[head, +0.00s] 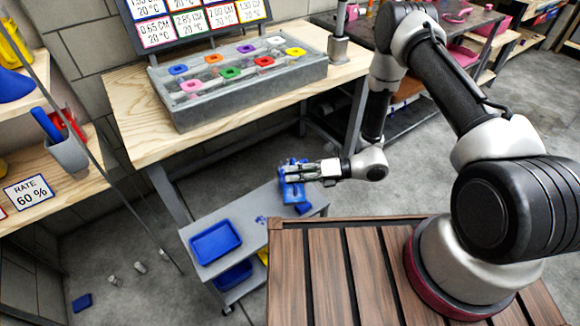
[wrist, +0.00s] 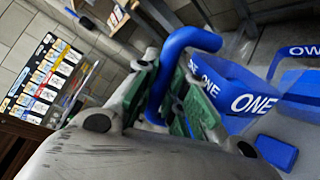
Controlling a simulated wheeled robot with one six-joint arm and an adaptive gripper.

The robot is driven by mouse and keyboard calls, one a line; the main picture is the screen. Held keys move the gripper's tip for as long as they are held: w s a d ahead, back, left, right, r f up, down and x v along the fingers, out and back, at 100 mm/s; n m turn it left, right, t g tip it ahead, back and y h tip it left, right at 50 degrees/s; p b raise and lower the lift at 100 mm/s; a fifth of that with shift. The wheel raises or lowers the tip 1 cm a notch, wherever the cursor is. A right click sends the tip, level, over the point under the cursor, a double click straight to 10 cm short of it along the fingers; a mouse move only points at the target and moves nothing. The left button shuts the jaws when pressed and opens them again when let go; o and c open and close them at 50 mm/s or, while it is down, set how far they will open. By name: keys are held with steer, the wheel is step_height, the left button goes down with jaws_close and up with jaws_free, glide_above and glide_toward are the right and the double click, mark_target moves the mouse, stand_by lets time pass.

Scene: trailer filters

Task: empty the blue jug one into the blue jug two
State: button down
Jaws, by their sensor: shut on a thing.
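Blue jug one (wrist: 228,90) shows in the wrist view, with "ONE" printed in white on its side. My gripper (wrist: 172,105) is shut on its thick blue handle. In the head view my gripper (head: 304,172) holds the blue jug (head: 289,192) over the right part of a low grey cart; whether it touches the top I cannot tell. At the right edge of the wrist view is another blue vessel (wrist: 306,88) with cut-off letters "OW", apparently blue jug two. The jugs' contents are hidden.
The grey cart (head: 263,208) bears a blue tray (head: 215,243) at its left; another blue container (head: 234,275) is on its lower shelf. A wooden bench (head: 142,122) with a grey box of coloured pieces (head: 240,88) stands behind. Small items lie on the floor at left.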

mark_target(293, 158)
steer(key=shift+w+r+m, duration=0.7)
steer(key=shift+r+m, duration=0.05)
steer(key=shift+m, duration=0.05)
steer(key=shift+w+a+r+m+g, duration=0.1)
steer(key=shift+w+r+m+g, duration=0.2)
steer(key=shift+w, duration=0.5)
steer(key=shift+w+a+r+m+g, duration=0.1)
steer(key=shift+w+r+m, duration=0.3)
steer(key=shift+w, duration=0.35)
stand_by(0.4)
steer(key=shift+w+r+m+g+p, duration=0.3)
steer(key=shift+w+r+m, duration=0.15)
steer(key=shift+w+m, duration=0.25)
stand_by(0.7)
steer(key=shift+w+r+m, duration=0.25)
steer(key=shift+w+m, duration=0.05)
steer(key=shift+w, duration=0.3)
steer(key=shift+w+a+r+m, duration=0.1)
steer(key=shift+w+m, duration=0.15)
steer(key=shift+m, duration=0.05)
steer(key=shift+w+r, duration=0.1)
steer(key=shift+w, duration=0.2)
steer(key=shift+w+r+m+g, duration=0.15)
steer(key=shift+w+m+g, duration=0.25)
steer(key=shift+w+m, duration=0.2)
steer(key=shift+w, duration=0.25)
